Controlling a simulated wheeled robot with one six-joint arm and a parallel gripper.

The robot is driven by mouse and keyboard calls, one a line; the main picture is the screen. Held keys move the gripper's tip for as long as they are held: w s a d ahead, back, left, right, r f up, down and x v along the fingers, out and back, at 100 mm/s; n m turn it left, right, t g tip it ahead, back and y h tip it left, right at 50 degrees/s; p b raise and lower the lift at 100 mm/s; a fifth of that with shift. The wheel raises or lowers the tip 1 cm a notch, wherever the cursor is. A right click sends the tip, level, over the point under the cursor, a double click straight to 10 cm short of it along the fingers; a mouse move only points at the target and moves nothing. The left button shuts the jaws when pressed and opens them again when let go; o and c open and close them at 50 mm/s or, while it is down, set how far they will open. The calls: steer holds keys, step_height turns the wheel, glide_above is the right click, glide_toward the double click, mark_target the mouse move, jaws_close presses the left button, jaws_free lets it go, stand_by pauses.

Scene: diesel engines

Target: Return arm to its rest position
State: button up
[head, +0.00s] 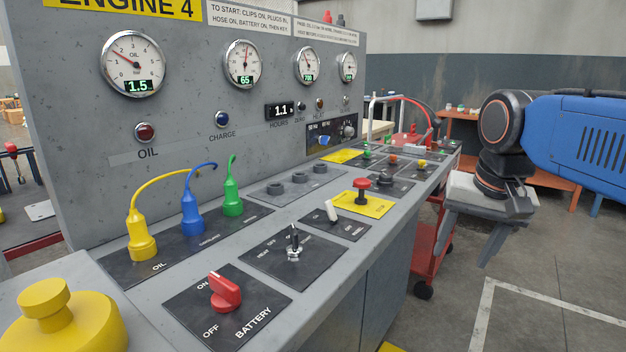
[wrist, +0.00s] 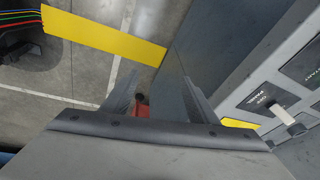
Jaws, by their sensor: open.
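My gripper (head: 468,238) hangs at the right of the engine console in the head view, clear of its front edge. Its two fingers point down and are spread apart with nothing between them. In the wrist view my gripper (wrist: 160,100) also shows both fingers apart, with the floor and a small red thing seen beyond them. The dark wrist and blue arm link reach in from the right side of the head view.
The grey console (head: 365,275) carries a red battery switch (head: 225,292), a key switch (head: 294,243), a red push button (head: 362,190) and yellow, blue and green plugs (head: 192,212). A red cart (head: 427,250) stands behind my gripper. The floor (head: 560,265) at right is open.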

steer(key=s+f+n, duration=0.2)
steer(key=s+f, duration=0.3)
steer(key=f, duration=0.3)
steer(key=s+d+f+n+t, duration=0.1)
steer(key=s+f+n, duration=0.1)
steer(key=s+f, duration=0.4)
step_height(320, 180, down, 2)
steer(key=shift+s+d+f+t, duration=0.15)
steer(key=shift+d+f+t, duration=0.05)
steer(key=shift+t, duration=0.1)
